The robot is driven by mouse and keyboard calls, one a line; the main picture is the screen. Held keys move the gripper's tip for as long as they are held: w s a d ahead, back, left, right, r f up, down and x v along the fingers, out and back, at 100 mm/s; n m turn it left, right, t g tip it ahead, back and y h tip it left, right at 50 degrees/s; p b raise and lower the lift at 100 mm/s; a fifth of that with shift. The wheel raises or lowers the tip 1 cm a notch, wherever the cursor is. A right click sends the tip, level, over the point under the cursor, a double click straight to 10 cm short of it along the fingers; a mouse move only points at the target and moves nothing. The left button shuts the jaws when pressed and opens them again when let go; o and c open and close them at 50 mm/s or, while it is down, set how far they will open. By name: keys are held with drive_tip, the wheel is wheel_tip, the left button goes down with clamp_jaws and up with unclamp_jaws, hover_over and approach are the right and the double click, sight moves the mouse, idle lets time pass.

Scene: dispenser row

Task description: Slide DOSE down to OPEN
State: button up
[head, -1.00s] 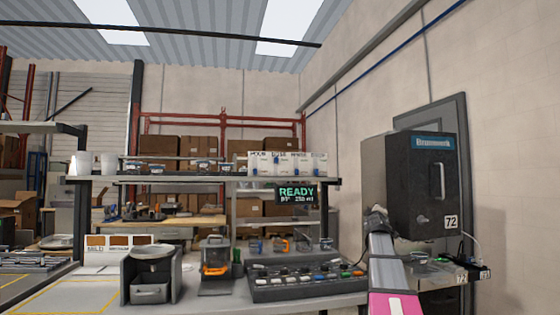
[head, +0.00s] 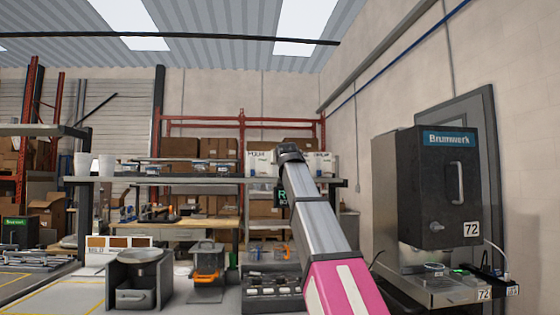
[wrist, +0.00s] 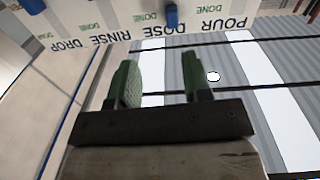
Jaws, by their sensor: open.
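The white board with the slide labels POUR, DOSE, RINSE and DROP (head: 262,163) stands on the upper shelf, partly hidden behind my arm. In the wrist view the board (wrist: 110,22) crosses the top and its lettering is upside down. The DOSE label (wrist: 186,29) is readable, with a blue slide tab (wrist: 172,15) close beside it. The OPEN mark is not readable. My gripper (wrist: 162,82) is open and empty, its two green fingers apart from the board. In the head view my gripper (head: 290,152) appears in front of the board, its fingers too small to tell.
A dark display (head: 282,196) under the shelf is mostly covered by my arm. The bench below holds a button panel (head: 271,283), an orange-and-grey device (head: 207,268) and a grey stand (head: 138,280). A black Brunnwerk machine (head: 437,190) stands at right.

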drive_tip(key=w+a, duration=0.1)
drive_tip(key=w, duration=0.9)
drive_tip(key=shift+w+a+r, duration=0.2)
drive_tip(key=shift+a+r, duration=0.2)
